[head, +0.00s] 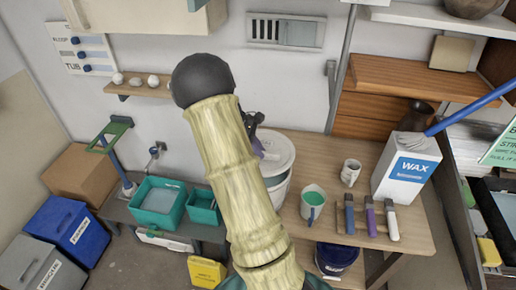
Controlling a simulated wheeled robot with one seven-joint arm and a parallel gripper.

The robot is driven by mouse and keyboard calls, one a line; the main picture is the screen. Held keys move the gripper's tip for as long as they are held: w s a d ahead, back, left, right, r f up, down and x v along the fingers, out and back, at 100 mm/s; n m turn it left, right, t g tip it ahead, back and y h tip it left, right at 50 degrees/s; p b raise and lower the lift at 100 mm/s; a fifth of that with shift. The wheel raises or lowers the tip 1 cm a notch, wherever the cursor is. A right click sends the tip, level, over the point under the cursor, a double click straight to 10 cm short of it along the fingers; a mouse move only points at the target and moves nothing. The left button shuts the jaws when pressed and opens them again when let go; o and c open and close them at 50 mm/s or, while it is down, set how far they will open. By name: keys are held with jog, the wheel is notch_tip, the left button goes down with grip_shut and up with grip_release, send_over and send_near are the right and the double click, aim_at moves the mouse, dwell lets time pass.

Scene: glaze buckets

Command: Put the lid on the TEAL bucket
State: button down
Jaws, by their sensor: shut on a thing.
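My gripper (256,138) is mostly hidden behind my arm; a dark part of it shows over the wooden table. It is shut on a pale round lid (279,152), seen at the right edge of my arm. A whitish bucket (280,193) shows just below the lid, largely covered by my arm. I cannot tell whether the lid touches this bucket or hangs above it. A small white vessel with teal contents and a blue handle (313,203) stands to the right. No bucket is clearly marked teal; one may be hidden behind my arm.
On the table (410,232) are a white mug (350,173), a WAX box (407,168) and several handled tools (370,218). A dark blue bucket (337,258) is below. Teal tubs (158,201) stand at left. A blue pole (470,108) crosses at right.

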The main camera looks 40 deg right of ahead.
jog(key=shift+w+a+f+b, duration=0.15)
jog(key=shift+f+b, duration=0.25)
jog(key=shift+f, duration=0.25)
jog(key=shift+s+a+f+b, duration=0.1)
jog(key=shift+f+b, duration=0.3)
jog(key=shift+f, duration=1.05)
jog(key=shift+d+r, duration=0.1)
jog(key=shift+f+p, duration=0.3)
jog(key=shift+f, duration=0.55)
dwell(1.3)
jog(key=c, duration=0.9)
grip_release()
